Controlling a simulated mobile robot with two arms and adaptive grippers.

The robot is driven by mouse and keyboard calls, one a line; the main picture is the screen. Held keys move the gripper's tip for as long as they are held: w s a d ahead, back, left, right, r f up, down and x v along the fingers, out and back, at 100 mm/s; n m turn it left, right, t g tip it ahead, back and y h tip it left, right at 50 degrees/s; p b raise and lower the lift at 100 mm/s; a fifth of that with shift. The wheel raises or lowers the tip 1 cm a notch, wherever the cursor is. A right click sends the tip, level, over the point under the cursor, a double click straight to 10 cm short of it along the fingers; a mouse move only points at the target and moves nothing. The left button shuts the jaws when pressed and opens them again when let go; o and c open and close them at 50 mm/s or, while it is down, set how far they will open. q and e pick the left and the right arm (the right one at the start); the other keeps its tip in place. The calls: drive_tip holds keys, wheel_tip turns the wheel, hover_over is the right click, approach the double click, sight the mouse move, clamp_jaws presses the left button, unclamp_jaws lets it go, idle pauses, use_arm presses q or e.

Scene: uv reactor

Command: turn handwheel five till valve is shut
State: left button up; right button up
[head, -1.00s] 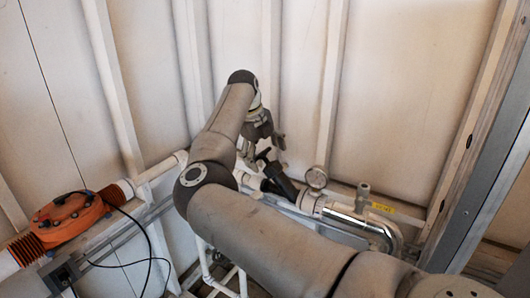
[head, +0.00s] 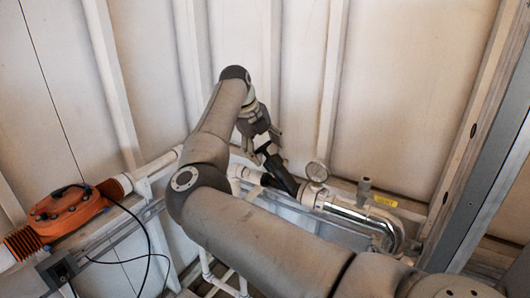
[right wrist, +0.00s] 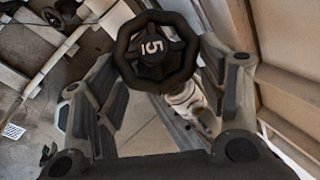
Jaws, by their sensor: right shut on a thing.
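Handwheel five (right wrist: 155,50) is a black, lobed wheel with a white 5 at its hub, shown upside down in the right wrist view. My right gripper (right wrist: 165,75) is shut on it, with a finger on either side of the wheel. In the head view my right gripper (head: 261,139) is at the top of the black, tilted valve (head: 281,178), and little of the wheel shows there. I cannot tell how far the valve is closed. My left gripper is in neither view.
A pressure gauge (head: 316,171) and a shiny bent pipe (head: 355,216) are right of the valve. An orange flanged unit (head: 68,211) with black cables is at the left. A ribbed pale wall (head: 400,90) stands close behind.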

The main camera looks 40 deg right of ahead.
drive_tip(key=m+h+b, duration=0.1)
drive_tip(key=f+m+h+b, duration=0.1)
drive_tip(key=b, duration=0.1)
drive_tip(key=shift+w+a+m+g, duration=0.15)
drive_tip(key=shift+a+m+g, duration=0.15)
drive_tip(key=shift+a+m, duration=0.1)
drive_tip(key=m+h+b, duration=0.1)
drive_tip(key=m+g+h, duration=0.1)
drive_tip(key=shift+w+a+f+m+b, duration=0.1)
drive_tip(key=shift+w+a+m+b, duration=0.1)
drive_tip(key=shift+m+b, duration=0.2)
drive_tip(key=m, duration=0.1)
drive_tip(key=m+g+h, duration=0.2)
drive_tip(key=shift+w+a+f+m+b, duration=0.2)
drive_tip(key=shift+w+m+b, duration=0.1)
drive_tip(key=shift+m, duration=0.1)
drive_tip(key=shift+m+g+h, duration=0.3)
drive_tip(key=shift+m+g, duration=0.2)
drive_tip(key=shift+w+f+m+g, duration=0.1)
drive_tip(key=shift+w+m+g, duration=0.1)
drive_tip(key=shift+m+g, duration=0.4)
drive_tip(key=shift+f+m+h, duration=0.15)
drive_tip(key=shift+m+h, duration=0.15)
drive_tip(key=shift+m, duration=0.2)
drive_tip(key=o, duration=1)
drive_tip(key=shift+n, duration=0.4)
